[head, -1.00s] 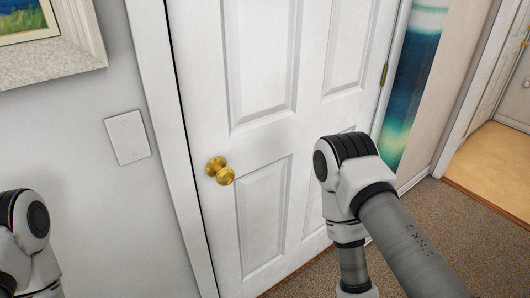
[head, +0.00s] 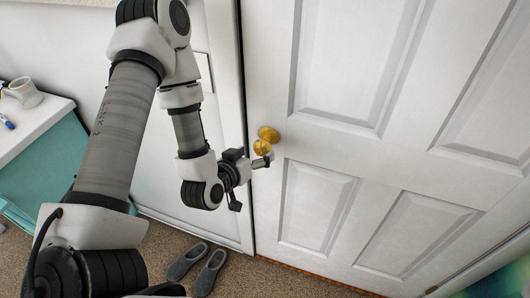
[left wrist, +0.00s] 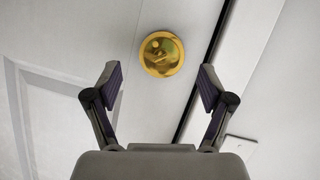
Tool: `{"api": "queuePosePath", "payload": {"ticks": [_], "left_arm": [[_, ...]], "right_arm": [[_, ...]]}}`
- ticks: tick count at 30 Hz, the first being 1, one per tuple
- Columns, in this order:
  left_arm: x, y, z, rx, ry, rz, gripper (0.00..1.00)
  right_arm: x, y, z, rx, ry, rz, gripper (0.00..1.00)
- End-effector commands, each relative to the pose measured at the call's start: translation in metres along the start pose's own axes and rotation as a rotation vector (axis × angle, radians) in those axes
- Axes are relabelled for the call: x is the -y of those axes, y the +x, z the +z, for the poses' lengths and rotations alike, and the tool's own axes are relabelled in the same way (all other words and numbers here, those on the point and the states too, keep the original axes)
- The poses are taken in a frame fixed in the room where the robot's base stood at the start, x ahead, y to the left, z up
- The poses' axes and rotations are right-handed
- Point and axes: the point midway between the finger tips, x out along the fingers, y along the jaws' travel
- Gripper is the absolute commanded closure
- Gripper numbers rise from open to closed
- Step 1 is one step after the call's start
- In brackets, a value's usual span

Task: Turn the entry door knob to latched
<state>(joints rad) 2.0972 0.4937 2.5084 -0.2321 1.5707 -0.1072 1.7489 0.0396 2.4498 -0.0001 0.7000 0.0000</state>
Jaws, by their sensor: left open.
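The entry door (head: 330,140) is white and panelled, and it looks closed in its frame. Its round brass knob (head: 263,146) is near the door's left edge. In the left wrist view the knob (left wrist: 161,54) shows face-on, beyond the gap between my fingertips and roughly centred. My left gripper (head: 252,181) is open and empty, close to the knob on its lower left side in the head view. The fingers (left wrist: 160,76) stand apart, one to each side of the knob's line, with no contact visible. My right gripper is not in view.
A pair of grey slippers (head: 197,268) lies on the brown carpet by the door. A white-topped teal cabinet (head: 35,135) with a white cup (head: 24,92) stands at the left. A wall plate (head: 203,72) is beside the door frame, partly behind my left arm.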

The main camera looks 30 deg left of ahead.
Motion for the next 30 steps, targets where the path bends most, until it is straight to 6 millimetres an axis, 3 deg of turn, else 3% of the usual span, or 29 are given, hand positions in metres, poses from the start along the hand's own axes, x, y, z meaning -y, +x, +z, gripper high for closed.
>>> {"api": "queuePosePath", "payload": {"ticks": [1,7,17,22,30], "left_arm": [[0.000,0.010,0.001,-0.004,0.004,0.002,0.19],[0.000,0.045,-0.001,0.001,0.003,0.000,0.19],[0.000,0.054,0.001,0.003,0.000,0.000,0.19],[0.000,0.053,0.001,0.003,0.000,0.000,0.79],[0.000,0.054,0.001,0.002,-0.004,0.002,0.79]], "right_arm": [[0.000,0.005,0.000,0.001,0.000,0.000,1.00],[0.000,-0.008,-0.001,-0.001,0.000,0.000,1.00],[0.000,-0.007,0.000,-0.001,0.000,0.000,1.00],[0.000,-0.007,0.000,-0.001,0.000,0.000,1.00],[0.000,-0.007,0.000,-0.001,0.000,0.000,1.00]]}}
